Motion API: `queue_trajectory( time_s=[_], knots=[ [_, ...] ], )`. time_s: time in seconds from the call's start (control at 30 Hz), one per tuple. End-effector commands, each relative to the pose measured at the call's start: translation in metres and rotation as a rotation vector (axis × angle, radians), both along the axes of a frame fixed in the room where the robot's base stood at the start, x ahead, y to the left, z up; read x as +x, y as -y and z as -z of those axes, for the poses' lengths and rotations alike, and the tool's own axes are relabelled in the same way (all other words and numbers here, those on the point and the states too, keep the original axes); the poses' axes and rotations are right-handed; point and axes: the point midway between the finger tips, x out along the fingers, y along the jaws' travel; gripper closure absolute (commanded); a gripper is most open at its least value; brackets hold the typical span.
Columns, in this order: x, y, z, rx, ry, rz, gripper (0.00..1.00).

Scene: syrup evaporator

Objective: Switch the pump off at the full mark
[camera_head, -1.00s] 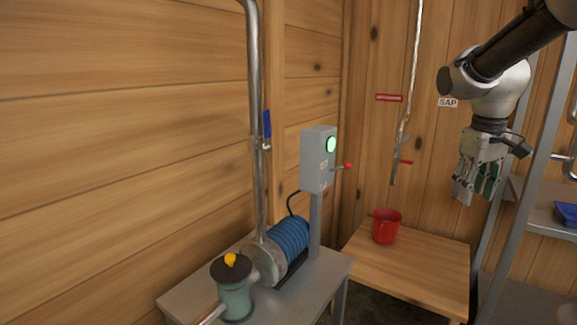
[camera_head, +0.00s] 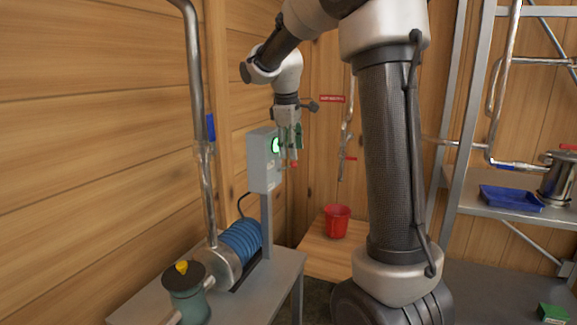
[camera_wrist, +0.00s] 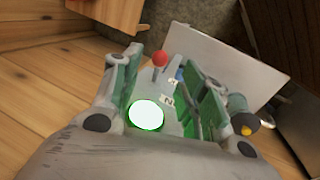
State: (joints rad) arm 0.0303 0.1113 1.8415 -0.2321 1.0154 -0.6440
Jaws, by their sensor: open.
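The grey switch box (camera_head: 262,160) stands on a post beside the pump with its round lamp (camera_head: 276,145) lit green. Its lever ends in a red knob, which shows in the wrist view (camera_wrist: 160,58). The pump (camera_head: 240,241), with a blue ribbed motor, sits on a grey table (camera_head: 262,290). My gripper (camera_head: 291,160) is open and empty, in front of the box's lamp side. In the wrist view the knob and the lit lamp (camera_wrist: 146,115) appear between the spread fingers; I cannot tell whether they touch the lever.
A red bucket (camera_head: 337,221) stands on a low wooden table (camera_head: 322,262). A steel pipe (camera_head: 198,120) with a blue handle rises from the pump. A green pot with a yellow knob (camera_head: 187,294) is at front left. Shelves with a blue tray (camera_head: 511,198) are at right.

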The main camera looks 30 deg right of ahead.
Motion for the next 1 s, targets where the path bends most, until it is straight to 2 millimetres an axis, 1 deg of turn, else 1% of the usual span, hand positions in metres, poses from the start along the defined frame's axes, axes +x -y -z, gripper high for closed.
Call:
queue_trajectory(
  time_s=[0.03, 0.2, 0.33, 0.5, 0.73, 0.77, 0.9, 0.97, 1.0],
  knots=[
    [0.001, 0.002, 0.008, 0.001, -0.004, 0.002, 0.57],
    [0.006, 0.008, 0.037, 0.000, -0.003, 0.002, 0.57],
    [0.009, 0.011, 0.054, 0.000, -0.003, 0.002, 0.57],
    [0.011, 0.013, 0.064, 0.000, -0.001, 0.002, 0.57],
    [0.012, 0.013, 0.065, 0.001, 0.001, 0.003, 0.57],
    [0.012, 0.013, 0.065, 0.000, 0.000, 0.002, 0.61],
    [0.011, 0.013, 0.065, 0.000, 0.000, 0.002, 0.86],
    [0.011, 0.013, 0.065, 0.000, 0.000, 0.002, 0.97],
    [0.011, 0.013, 0.065, 0.000, 0.000, 0.002, 1.00]
  ],
)
